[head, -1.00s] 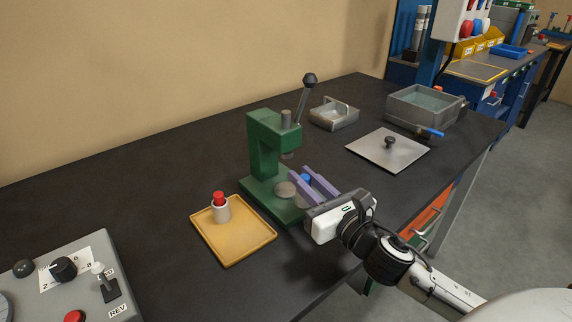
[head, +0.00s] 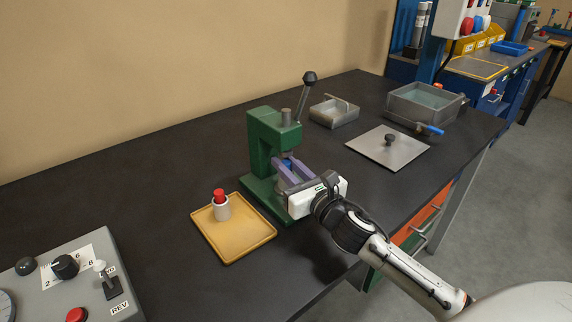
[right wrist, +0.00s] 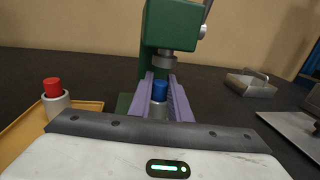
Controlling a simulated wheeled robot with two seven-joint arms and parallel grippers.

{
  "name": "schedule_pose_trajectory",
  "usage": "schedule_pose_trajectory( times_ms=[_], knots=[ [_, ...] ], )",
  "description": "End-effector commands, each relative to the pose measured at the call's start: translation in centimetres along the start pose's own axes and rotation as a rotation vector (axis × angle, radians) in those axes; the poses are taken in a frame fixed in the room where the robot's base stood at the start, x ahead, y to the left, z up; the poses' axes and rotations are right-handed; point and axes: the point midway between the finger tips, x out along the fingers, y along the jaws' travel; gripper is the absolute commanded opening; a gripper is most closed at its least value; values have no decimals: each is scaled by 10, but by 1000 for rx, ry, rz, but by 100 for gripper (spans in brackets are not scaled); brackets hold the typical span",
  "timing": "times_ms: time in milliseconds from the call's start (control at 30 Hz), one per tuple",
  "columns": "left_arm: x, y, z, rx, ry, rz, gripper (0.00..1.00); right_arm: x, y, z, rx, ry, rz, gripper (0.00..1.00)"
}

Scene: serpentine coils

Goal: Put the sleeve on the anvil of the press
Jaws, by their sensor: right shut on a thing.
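The green press (head: 262,135) stands on the bench, with its ram above the gap in its frame. My right gripper (head: 286,164) reaches into that gap, its two purple fingers shut on a grey sleeve (right wrist: 158,109) with a blue piece (right wrist: 160,90) in its top. The sleeve looks upright, below the ram (right wrist: 165,61) in the right wrist view. The anvil is hidden behind my fingers and hand, so I cannot tell whether the sleeve touches it. My left gripper is not in view.
A yellow tray (head: 235,249) left of the press holds a pale sleeve (head: 221,210) with a red top. A control box (head: 88,275) is at front left. A metal basket (head: 333,113), lidded plate (head: 372,151) and grey tank (head: 410,107) lie to the right.

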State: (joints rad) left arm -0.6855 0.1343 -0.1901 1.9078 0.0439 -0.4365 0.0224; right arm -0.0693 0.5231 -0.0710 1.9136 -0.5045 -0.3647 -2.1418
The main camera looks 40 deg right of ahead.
Motion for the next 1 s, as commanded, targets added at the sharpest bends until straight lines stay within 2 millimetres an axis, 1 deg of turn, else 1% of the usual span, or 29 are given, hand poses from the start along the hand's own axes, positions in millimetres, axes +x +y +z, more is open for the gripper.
schedule_pose_trajectory(
  times_ms=[67, 100, 167, 200, 433, 533, 567, 667, 1000],
  knots=[
    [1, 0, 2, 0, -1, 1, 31, 0, 0, -2, 0, -1, 1, 0],
    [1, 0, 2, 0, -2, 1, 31, 0, 0, -2, 1, 1, 0, 22],
    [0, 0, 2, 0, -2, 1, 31, 0, 0, -2, 0, 1, 0, 32],
    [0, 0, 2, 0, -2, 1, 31, 0, 0, -2, 0, 1, 0, 36],
    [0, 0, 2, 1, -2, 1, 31, 0, 0, -2, 0, 1, 0, 36],
    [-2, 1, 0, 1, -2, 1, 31, 0, 0, 2, -1, 0, 0, 36],
    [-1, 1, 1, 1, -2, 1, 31, -2, 0, 0, -1, 2, 0, 36],
    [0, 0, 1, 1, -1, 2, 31, -14, 0, -2, 0, 4, 1, 36],
    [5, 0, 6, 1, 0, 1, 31, -82, 0, -3, 1, 4, 0, 36]
  ],
)
